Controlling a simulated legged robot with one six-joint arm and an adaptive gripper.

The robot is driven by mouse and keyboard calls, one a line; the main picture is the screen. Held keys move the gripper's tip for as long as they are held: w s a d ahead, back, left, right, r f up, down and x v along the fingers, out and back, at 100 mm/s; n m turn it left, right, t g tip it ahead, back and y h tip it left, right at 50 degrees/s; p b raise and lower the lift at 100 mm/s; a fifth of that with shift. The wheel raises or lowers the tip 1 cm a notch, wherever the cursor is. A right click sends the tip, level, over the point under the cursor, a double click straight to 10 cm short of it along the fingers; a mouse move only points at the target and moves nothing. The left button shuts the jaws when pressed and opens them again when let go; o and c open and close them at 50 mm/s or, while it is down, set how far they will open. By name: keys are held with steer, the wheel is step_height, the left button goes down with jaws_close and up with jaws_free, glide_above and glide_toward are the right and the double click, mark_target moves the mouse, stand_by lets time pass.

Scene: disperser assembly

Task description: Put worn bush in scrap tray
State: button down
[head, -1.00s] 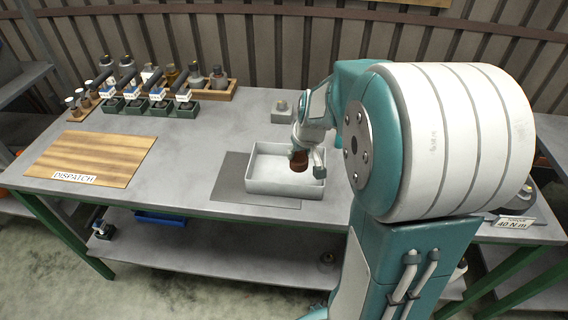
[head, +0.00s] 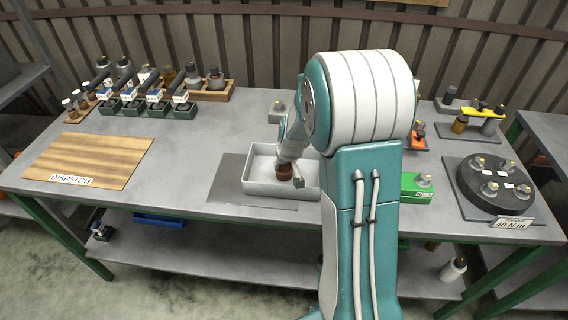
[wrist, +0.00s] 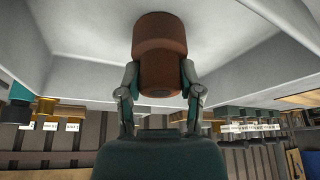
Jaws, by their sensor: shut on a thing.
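The worn bush is a reddish-brown stepped cylinder; in the wrist view the bush (wrist: 158,50) sits between both fingers of my gripper (wrist: 160,82). My gripper is shut on it. In the head view the bush (head: 284,171) shows at the end of my gripper (head: 290,176), over the inside of the white open tray (head: 262,189). In the wrist view the pale tray floor and walls (wrist: 85,30) surround the bush closely. I cannot tell whether the bush touches the tray floor. My arm hides the tray's right end.
The tray stands on a dark grey mat (head: 226,180). A wooden dispatch board (head: 88,158) lies at the left, with several bottles and green-based units behind it. A black round fixture (head: 492,186) is at the right. The table between board and mat is clear.

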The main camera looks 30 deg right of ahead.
steer(key=shift+c, duration=1.3)
jaws_free()
steer(key=shift+a, duration=0.1)
steer(key=d+v, duration=0.1)
steer(key=v, duration=1.1)
steer(key=s+a+r, duration=0.4)
steer(key=s+a, duration=0.3)
steer(key=s, duration=0.3)
steer(key=s+a+r+n+t, duration=0.1)
steer(key=s+a+r, duration=0.4)
steer(key=s, duration=0.6)
steer(key=a, duration=0.2)
steer(key=shift+a+r+y, duration=0.25)
steer(key=shift+a+y, duration=0.05)
